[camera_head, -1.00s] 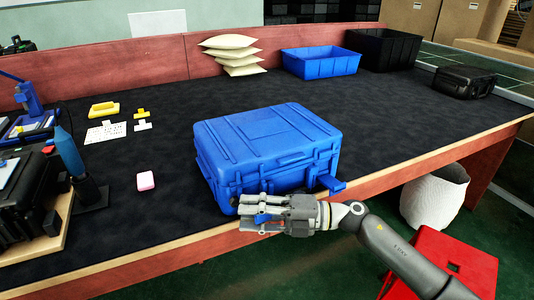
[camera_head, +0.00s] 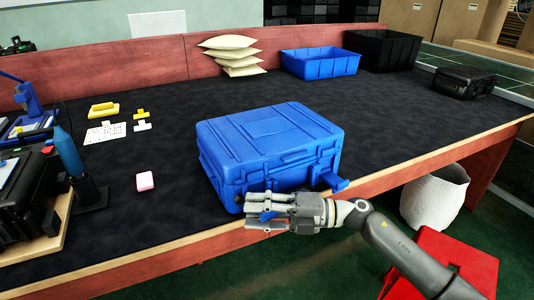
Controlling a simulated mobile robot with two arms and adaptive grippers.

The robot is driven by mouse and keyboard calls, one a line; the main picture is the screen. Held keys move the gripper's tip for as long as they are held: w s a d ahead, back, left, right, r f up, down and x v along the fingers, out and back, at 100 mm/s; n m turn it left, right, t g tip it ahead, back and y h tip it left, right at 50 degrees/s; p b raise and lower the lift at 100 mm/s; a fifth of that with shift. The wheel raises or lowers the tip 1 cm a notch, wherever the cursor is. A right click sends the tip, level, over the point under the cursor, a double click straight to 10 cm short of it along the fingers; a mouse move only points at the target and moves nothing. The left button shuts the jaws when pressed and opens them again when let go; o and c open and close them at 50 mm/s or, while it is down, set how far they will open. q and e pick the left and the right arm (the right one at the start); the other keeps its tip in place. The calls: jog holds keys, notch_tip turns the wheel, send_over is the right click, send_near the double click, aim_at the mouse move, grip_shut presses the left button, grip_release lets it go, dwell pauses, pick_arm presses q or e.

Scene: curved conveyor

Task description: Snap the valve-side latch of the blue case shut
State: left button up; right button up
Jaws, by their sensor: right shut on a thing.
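The blue case (camera_head: 268,146) lies closed-lidded on the dark table mat near the front edge. One blue latch (camera_head: 335,182) sticks out from the right part of its front side. My right gripper (camera_head: 262,210) is at the left part of the front side, shut on another blue latch (camera_head: 267,216), of which a small part shows between the fingers. The fingers hide the rest of that latch and part of the case's lower front. I cannot make out the valve, so I cannot tell which latch is on its side. My left gripper is not in view.
A dark stand with a blue tool (camera_head: 68,152) is farther left. A blue bin (camera_head: 320,62), a black bin (camera_head: 383,48) and stacked pillows (camera_head: 231,52) stand at the back.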

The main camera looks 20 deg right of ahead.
jog(key=shift+w+d+r, duration=0.1)
jog(key=shift+w+d, duration=0.15)
jog(key=shift+d, duration=0.35)
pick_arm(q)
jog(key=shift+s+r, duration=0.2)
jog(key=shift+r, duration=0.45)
pick_arm(e)
jog(key=shift+a, duration=0.1)
